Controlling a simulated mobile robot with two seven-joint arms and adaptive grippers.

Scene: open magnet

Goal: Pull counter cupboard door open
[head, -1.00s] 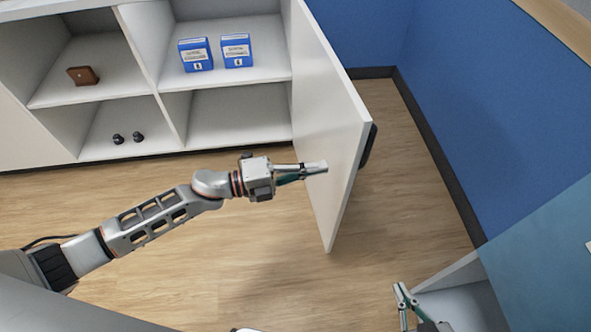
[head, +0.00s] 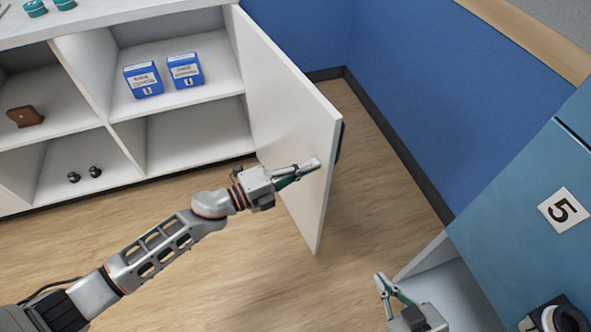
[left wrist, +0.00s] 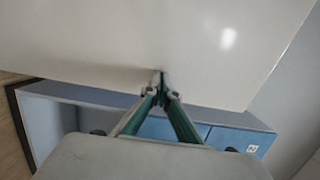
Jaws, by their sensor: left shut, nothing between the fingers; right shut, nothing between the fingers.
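The white counter cupboard door (head: 285,120) stands wide open, swung out from the right end of the white counter cupboard (head: 190,125). My left gripper (head: 313,165) is shut and empty at the inner face of the door, near its free edge. In the left wrist view the shut fingertips (left wrist: 160,78) are close to or against the white door panel (left wrist: 140,40); I cannot tell whether they touch. A dark handle (head: 340,140) shows partly behind the door's outer edge. My right gripper (head: 381,285) is low in the head view, shut and apart from the door.
Blue boxes (head: 143,79), a brown item (head: 25,116) and small dark knobs (head: 95,171) sit in the cupboard's compartments. A blue wall (head: 410,110) is behind the door. A blue locker marked 5 (head: 535,215) stands at the right. Wooden floor (head: 230,270) is clear in front.

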